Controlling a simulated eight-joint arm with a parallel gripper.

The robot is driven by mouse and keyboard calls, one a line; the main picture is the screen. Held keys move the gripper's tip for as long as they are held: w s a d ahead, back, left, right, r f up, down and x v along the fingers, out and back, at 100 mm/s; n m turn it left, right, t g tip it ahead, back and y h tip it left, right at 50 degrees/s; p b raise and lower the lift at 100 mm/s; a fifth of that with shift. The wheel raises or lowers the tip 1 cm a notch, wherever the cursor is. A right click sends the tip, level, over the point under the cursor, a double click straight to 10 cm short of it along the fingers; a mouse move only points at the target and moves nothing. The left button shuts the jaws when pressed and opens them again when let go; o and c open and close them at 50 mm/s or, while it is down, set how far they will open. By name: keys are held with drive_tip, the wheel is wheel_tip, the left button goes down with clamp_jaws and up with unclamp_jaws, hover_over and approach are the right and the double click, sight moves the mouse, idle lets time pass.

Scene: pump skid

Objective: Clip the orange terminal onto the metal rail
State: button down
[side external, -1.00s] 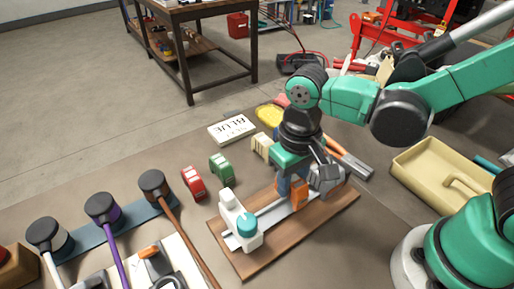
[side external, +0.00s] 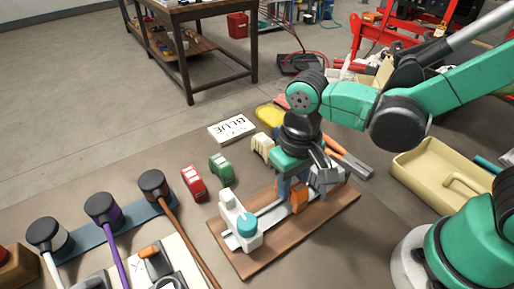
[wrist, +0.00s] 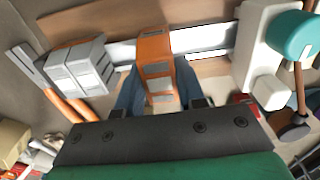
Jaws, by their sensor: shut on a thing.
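The orange terminal (side external: 299,198) is between the blue fingers of my gripper (side external: 289,188), which is shut on it. In the wrist view the orange terminal (wrist: 157,62) stands across the metal rail (wrist: 205,37), beside the grey blocks and apart from them. The metal rail (side external: 270,216) runs along a brown wooden board (side external: 250,263). The terminal is at or just over the rail; I cannot tell whether its foot is seated, as its underside is hidden.
Grey blocks (wrist: 78,65) sit at one end of the rail. A white block with a teal knob (side external: 246,226) stands at the other end.

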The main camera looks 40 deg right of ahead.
drive_tip(key=shift+f, duration=0.95)
idle(0.6)
drive_tip(key=shift+c, duration=2.3)
unclamp_jaws()
